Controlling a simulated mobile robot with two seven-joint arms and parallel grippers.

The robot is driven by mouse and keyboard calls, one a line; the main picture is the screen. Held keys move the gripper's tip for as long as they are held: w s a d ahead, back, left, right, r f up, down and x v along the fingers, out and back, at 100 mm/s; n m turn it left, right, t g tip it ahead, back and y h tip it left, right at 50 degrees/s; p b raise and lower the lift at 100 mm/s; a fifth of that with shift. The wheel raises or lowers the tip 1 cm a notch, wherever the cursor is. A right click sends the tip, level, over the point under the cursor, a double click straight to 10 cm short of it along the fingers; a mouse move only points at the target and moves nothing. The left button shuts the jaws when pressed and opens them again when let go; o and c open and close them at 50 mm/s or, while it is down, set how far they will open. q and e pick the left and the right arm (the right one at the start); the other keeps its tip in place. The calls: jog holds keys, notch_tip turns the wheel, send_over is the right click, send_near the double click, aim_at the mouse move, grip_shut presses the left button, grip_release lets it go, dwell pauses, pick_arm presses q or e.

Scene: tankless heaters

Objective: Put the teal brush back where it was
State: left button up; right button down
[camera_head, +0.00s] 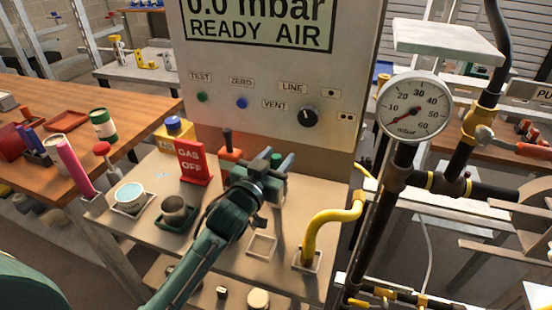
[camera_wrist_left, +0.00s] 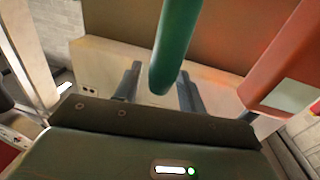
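My left gripper (camera_head: 272,165) is over the back of the bench, in front of the panel. In the left wrist view its two fingers (camera_wrist_left: 158,85) are apart, with a teal handle (camera_wrist_left: 176,40) between them. A gap shows beside the handle's rounded end, and I see no firm contact. In the head view a small green end (camera_head: 277,160) shows at the gripper; the rest of the brush is hidden. A square, empty outlined holder (camera_head: 262,246) is on the bench in front of the gripper. My right gripper is not in view.
A red "GAS OFF" sign (camera_head: 192,163), an orange-red item (camera_head: 230,157), a grey cup (camera_head: 174,211) and a white tub (camera_head: 130,196) stand left of the arm. A yellow bent pipe (camera_head: 325,220) rises at right. The gauge (camera_head: 413,106) stands beyond.

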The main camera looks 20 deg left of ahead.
pick_arm(q)
jog(key=shift+o, duration=0.6)
jog(key=shift+r, duration=0.15)
jog(key=shift+s, duration=0.15)
jog(key=s+a, duration=0.2)
jog(key=s, duration=0.9)
jog(key=shift+s+b, duration=0.25)
jog(key=shift+b, duration=0.15)
jog(key=shift+s, duration=0.1)
